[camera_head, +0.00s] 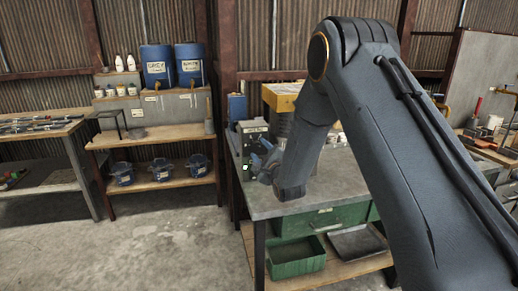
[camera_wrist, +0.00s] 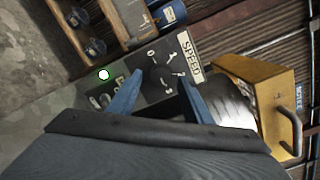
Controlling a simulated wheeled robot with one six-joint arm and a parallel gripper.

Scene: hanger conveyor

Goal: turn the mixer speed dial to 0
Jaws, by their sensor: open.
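The speed dial (camera_wrist: 159,77) is a dark knob on the grey control box (camera_wrist: 205,47). Numbers and a "SPEED" label (camera_wrist: 190,58) surround or sit beside it in the wrist view. I cannot tell which number the dial points to. My gripper (camera_wrist: 162,73) is open, its two blue fingers on either side of the dial in this view; contact is not clear. In the head view my gripper (camera_head: 262,156) is in front of the control box (camera_head: 251,132) on the bench, and the dial is hidden or too small to make out.
A yellow-topped machine (camera_head: 283,96) stands beside the box; its yellow part (camera_wrist: 267,88) has a handle. The grey bench (camera_head: 325,183) has a green drawer (camera_head: 318,222) below. Shelves with blue containers (camera_head: 157,65) stand left. Open floor (camera_head: 170,240) lies in front.

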